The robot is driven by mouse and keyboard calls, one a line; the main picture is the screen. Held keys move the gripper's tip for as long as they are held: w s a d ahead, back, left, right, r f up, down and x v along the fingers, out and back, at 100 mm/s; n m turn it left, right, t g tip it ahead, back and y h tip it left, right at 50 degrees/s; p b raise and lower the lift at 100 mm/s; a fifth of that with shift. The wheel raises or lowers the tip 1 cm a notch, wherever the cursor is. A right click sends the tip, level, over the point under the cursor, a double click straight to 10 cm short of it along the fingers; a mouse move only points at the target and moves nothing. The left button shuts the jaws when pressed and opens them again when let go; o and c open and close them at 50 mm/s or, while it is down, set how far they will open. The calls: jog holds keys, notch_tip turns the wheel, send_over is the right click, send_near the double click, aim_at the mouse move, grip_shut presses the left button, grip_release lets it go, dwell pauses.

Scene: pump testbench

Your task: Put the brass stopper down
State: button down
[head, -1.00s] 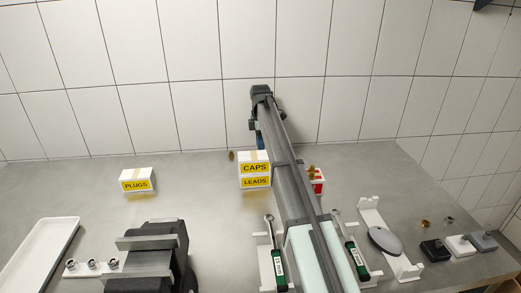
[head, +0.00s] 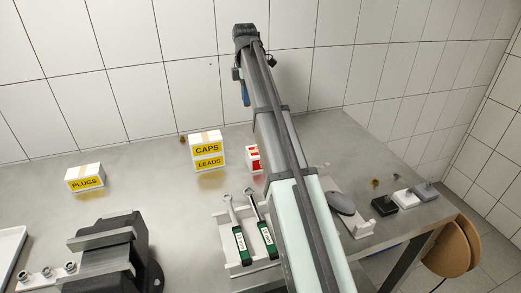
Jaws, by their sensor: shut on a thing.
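My gripper (head: 245,88) hangs at the far end of my arm, above the back of the bench and to the right of the CAPS box. My arm covers most of it; only dark edges and a blue part show. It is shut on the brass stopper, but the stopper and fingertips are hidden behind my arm. A small brass piece (head: 183,139) stands on the bench left of the CAPS box, and another (head: 375,183) lies near the dark block at the right. I cannot tell exactly what these two are.
The CAPS box (head: 206,143) sits on the LEADS box (head: 209,163). A red-and-white box (head: 254,158) is beside them, the PLUGS box (head: 85,179) at left. Green-handled tools (head: 240,245) lie in a holder. Small blocks (head: 405,199) stand near the right edge. Bench left of CAPS is mostly clear.

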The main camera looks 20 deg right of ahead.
send_over(256, 150)
jog(key=f, duration=0.1)
jog(key=shift+n, duration=0.5)
jog(key=shift+f, duration=5.2)
jog(key=shift+f, duration=0.1)
jog(key=c, duration=1)
grip_release()
notch_tip(256, 150, up, 8)
jog(key=shift+f, duration=0.15)
